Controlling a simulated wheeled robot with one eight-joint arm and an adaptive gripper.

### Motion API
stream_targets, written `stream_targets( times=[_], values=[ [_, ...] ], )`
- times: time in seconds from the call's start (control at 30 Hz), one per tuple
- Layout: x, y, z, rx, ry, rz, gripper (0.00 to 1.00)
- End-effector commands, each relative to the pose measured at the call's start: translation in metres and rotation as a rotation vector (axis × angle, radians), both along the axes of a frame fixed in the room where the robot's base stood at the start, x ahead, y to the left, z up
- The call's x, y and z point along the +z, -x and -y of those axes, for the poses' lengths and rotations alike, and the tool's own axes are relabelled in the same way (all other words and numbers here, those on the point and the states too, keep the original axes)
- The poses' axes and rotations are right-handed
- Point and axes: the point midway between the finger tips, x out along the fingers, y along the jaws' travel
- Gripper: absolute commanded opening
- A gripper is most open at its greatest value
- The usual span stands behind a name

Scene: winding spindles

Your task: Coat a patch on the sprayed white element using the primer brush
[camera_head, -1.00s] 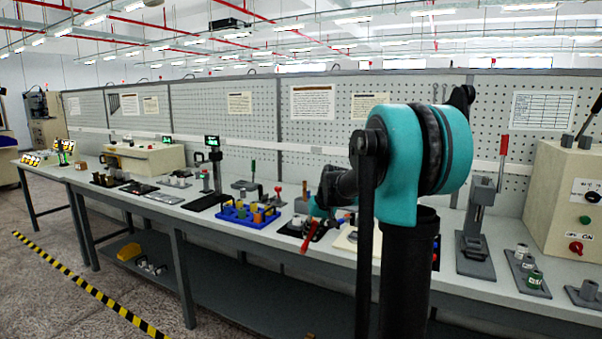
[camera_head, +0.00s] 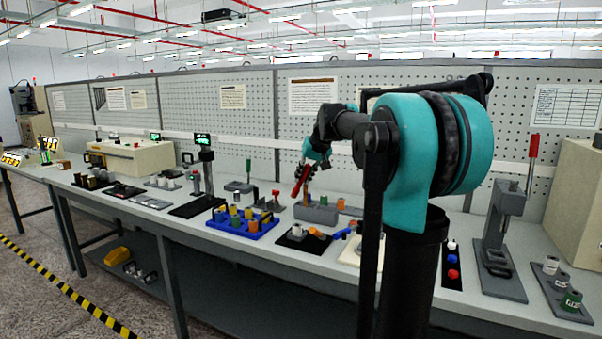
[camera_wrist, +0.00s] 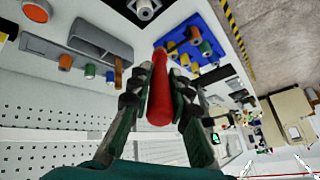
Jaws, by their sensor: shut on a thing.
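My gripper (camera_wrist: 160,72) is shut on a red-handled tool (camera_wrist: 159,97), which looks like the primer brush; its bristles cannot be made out. In the head view the red tool (camera_head: 301,181) is tilted in my gripper (camera_head: 304,172), above the bench near a grey block. A small white piece (camera_head: 297,230), possibly the sprayed white element, is on a black mat (camera_head: 292,243) in front of that block. The white piece (camera_wrist: 144,9) also shows at the top of the wrist view, apart from the tool. Any coated patch is too small to tell.
The grey block (camera_head: 318,214) stands behind the mat. A blue tray (camera_head: 243,232) with several coloured spools is to the left. An orange piece (camera_head: 317,233) lies by the mat. A grey lever press (camera_head: 500,240) stands at the right. A pegboard wall closes the back.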

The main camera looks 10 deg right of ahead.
Motion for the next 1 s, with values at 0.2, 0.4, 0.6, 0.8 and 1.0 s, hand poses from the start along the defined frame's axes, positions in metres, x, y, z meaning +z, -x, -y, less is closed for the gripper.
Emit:
stream_targets(
  times=[0.2, 0.4, 0.6, 0.8, 1.0],
  values=[
    [-0.015, 0.000, 0.000, 0.000, -0.001, 0.003, 0.00],
    [-0.035, 0.000, 0.000, 0.000, -0.001, 0.002, 0.00],
    [-0.048, 0.000, 0.000, 0.000, -0.001, 0.002, 0.00],
    [-0.050, 0.000, 0.000, 0.000, -0.001, 0.002, 0.00],
    [-0.050, -0.001, 0.000, 0.000, -0.001, 0.002, 0.00]
  ],
)
